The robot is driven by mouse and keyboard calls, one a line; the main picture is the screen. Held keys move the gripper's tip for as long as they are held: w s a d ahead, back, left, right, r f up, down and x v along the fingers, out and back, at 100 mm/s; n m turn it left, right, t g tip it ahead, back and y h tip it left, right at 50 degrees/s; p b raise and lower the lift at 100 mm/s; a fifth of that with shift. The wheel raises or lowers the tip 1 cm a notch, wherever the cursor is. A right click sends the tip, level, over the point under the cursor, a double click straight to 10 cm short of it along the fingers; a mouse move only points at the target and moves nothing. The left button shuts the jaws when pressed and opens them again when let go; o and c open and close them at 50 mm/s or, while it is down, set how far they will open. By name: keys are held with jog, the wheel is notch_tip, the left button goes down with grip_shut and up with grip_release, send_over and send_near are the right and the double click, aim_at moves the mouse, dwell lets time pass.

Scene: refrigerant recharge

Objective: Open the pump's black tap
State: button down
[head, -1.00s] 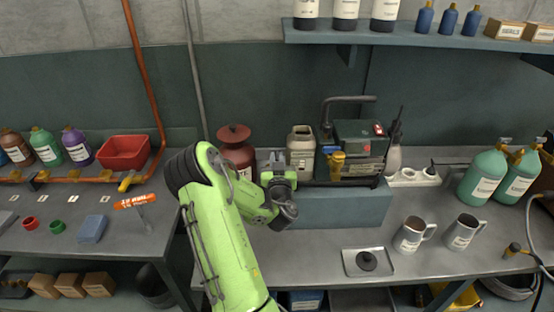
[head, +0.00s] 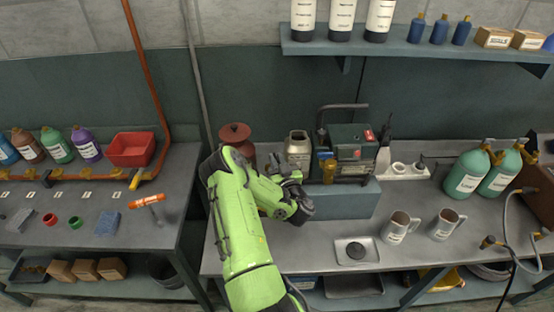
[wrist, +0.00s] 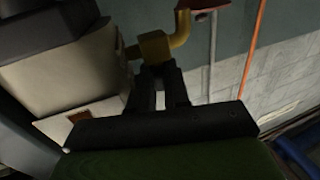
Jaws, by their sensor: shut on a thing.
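The pump (head: 350,145) is a dark green-black unit with a red button on top. It stands on a blue-grey block on the bench. A brass fitting (head: 328,168) is on its front left side. In the wrist view, a brass elbow fitting (wrist: 155,46) sits just beyond my fingertips. My gripper (wrist: 160,78) is shut at this fitting, its black fingers close together with a thin gap behind the tips. The black tap is between or behind the dark fingertips and I cannot make it out separately. In the head view my own wrist largely hides the fingers.
A cream canister (head: 298,150) and a reddish-brown can (head: 236,148) stand left of the pump. A white power strip (head: 405,171) lies to its right. Two mugs (head: 398,228) and a small tray (head: 357,262) are in front. The bench between tray and block is clear.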

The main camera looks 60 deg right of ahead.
jog(key=c, duration=1.5)
grip_release()
jog(key=shift+w, duration=0.1)
jog(key=shift+o, duration=0.2)
